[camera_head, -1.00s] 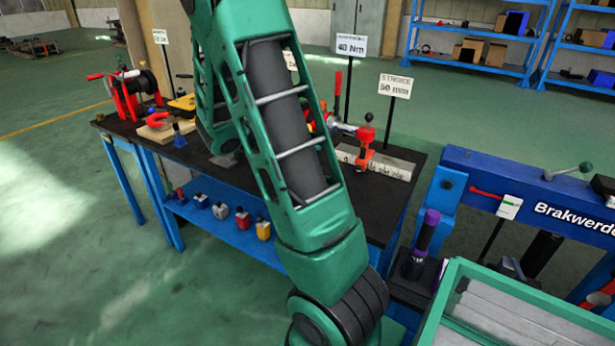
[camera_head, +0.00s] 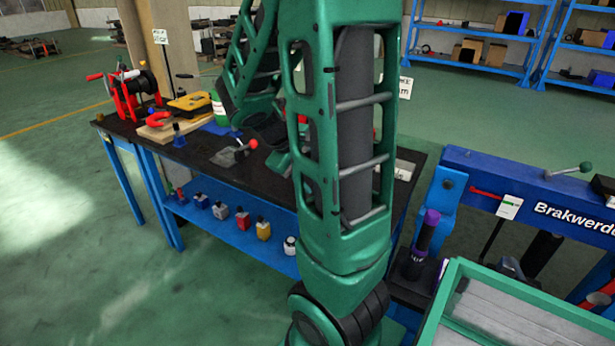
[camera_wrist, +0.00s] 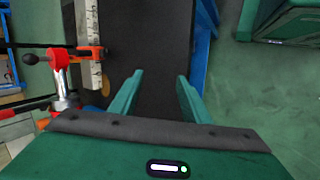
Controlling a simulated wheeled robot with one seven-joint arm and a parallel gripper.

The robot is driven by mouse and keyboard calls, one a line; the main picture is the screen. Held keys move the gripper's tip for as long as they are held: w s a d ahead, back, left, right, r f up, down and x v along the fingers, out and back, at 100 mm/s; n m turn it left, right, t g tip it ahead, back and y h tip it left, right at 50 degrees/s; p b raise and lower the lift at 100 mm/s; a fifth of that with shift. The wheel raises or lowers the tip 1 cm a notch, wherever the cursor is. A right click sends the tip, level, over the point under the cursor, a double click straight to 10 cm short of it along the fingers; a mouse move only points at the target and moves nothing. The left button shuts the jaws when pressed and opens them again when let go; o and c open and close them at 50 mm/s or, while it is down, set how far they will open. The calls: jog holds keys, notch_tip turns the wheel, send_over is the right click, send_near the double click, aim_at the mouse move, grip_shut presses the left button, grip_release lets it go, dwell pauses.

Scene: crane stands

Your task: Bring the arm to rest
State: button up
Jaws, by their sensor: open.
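My gripper (camera_wrist: 158,98) shows in the wrist view with its two green fingers apart and nothing between them. It hangs over the black top of the workbench (camera_wrist: 150,40), near the bench's blue edge. In the head view my green arm stands in front of the workbench (camera_head: 205,147) and hides its right part. My gripper cannot be made out in the head view.
In the wrist view a red clamp (camera_wrist: 75,55) and a pale ruled bar (camera_wrist: 90,30) lie left of my gripper. In the head view a red reel (camera_head: 130,90) stands at the bench's left end. A blue press frame (camera_head: 530,195) and a green-rimmed bin (camera_head: 455,285) are at right.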

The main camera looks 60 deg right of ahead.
jog(key=shift+a, duration=0.15)
dwell(0.5)
jog(key=s+a+r+m+t+y, duration=0.1)
jog(key=s+a+r+m+y, duration=0.1)
jog(key=s+a, duration=0.3)
jog(key=s+a+r+m+y, duration=0.1)
jog(key=s+a+m+y, duration=0.2)
jog(key=a, duration=0.9)
jog(key=shift+s+a+r+m+t+y, duration=0.35)
jog(key=shift+s+y, duration=0.25)
jog(key=shift+s, duration=0.25)
jog(key=shift+d, duration=0.1)
